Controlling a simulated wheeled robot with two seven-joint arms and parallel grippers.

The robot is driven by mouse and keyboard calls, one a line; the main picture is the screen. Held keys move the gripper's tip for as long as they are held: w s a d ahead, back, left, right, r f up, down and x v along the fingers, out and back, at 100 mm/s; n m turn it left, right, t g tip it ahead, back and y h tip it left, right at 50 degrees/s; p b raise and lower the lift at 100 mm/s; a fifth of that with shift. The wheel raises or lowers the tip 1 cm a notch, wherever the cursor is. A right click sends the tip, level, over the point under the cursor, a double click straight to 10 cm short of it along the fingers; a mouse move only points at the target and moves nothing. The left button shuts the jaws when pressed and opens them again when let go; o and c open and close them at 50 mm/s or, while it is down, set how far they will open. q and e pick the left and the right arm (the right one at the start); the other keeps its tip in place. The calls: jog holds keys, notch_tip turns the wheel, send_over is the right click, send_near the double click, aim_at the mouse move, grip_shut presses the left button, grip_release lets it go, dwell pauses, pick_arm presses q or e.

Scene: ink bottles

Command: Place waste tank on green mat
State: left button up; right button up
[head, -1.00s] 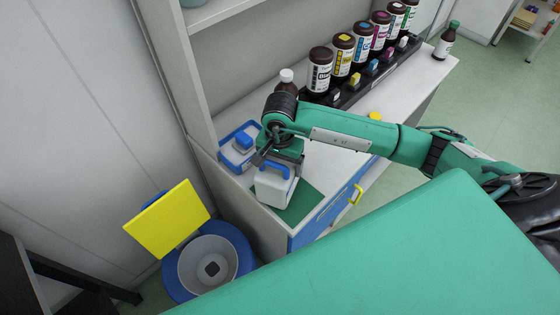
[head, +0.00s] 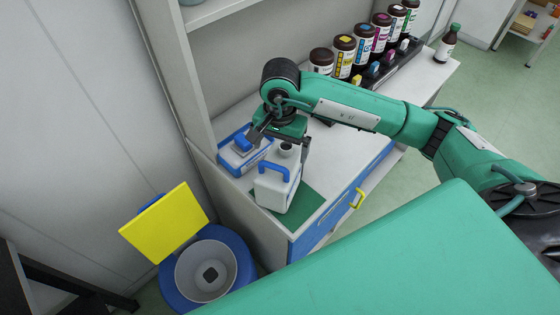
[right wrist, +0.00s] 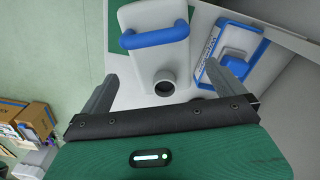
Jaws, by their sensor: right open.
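The waste tank (head: 275,188) is a white container with a blue handle and an open round neck. In the head view it stands upright on the green mat (head: 303,207), covering much of the mat's left part. It also shows in the right wrist view (right wrist: 157,50), with its neck toward my gripper. My right gripper (head: 279,144) is open and empty behind and above the tank. In the right wrist view its two fingers (right wrist: 168,92) are spread wide, with the neck between them and apart from both. My left gripper is not in view.
A blue-and-white tray (head: 235,160) with a blue-topped item stands left of the tank. Several brown ink bottles (head: 343,55) stand in a black rack at the back. A blue bin (head: 240,262) with a yellow lid (head: 165,222) is on the floor below. The cabinet has a yellow handle (head: 357,198).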

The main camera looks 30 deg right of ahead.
notch_tip(320, 180, up, 4)
jog(key=shift+r+b, duration=0.2)
jog(key=shift+b, duration=0.2)
dwell(0.4)
